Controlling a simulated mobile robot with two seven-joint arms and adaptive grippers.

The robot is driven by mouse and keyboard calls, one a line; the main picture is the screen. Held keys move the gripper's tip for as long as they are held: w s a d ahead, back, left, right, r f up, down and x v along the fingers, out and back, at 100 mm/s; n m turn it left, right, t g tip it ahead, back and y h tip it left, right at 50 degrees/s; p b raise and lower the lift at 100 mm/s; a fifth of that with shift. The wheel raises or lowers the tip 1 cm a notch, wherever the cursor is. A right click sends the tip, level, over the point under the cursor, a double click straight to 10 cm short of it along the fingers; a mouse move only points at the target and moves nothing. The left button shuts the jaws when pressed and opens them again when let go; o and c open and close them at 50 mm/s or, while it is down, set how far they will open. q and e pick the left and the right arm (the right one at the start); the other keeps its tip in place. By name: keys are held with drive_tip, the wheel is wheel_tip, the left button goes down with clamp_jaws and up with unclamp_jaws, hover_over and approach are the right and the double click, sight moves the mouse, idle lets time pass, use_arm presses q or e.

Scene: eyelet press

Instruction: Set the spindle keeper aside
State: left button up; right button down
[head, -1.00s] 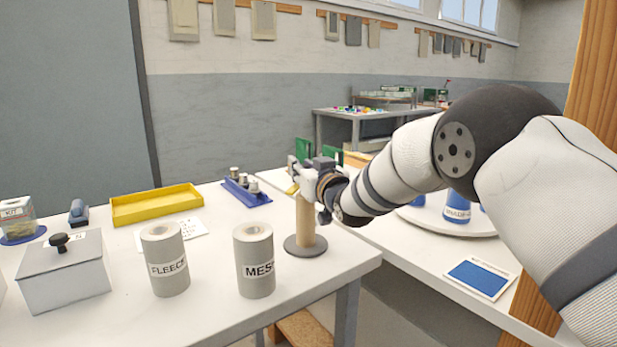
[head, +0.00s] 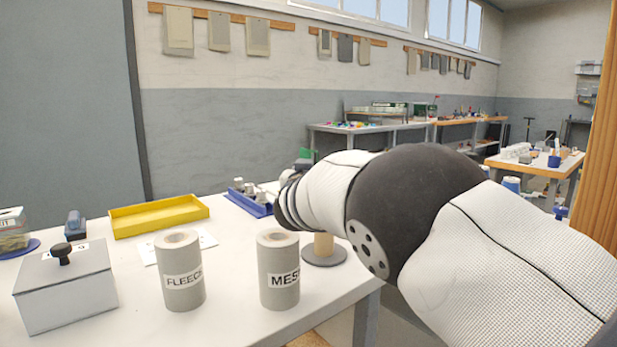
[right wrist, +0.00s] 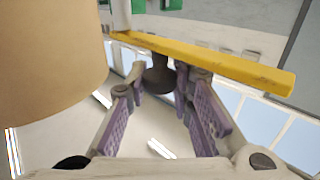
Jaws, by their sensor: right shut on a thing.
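The spindle keeper seems to be a yellow bar (right wrist: 210,62) with a dark round knob (right wrist: 158,78) under it in the right wrist view. My right gripper (right wrist: 160,88) is shut on that knob. A pale grey upright (right wrist: 120,14) meets the bar near its left end; I cannot tell if they are joined. A large tan cylinder (right wrist: 50,60), likely the wooden post, is close at left. In the head view the wooden post (head: 323,244) stands on a dark round base (head: 325,256), its upper part hidden by my right arm. The gripper is hidden there. My left gripper is not in view.
On the white table stand the FLEECE roll (head: 180,272), the MESH roll (head: 278,272) and a grey lidded box (head: 66,290). A yellow tray (head: 160,216) and a blue rack (head: 248,206) with metal pieces lie behind. My right arm covers the table's right side.

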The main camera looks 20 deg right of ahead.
idle(0.5)
drive_tip(key=c, duration=1.4)
unclamp_jaws()
drive_tip(key=shift+d, duration=0.1)
drive_tip(key=shift+r, duration=0.1)
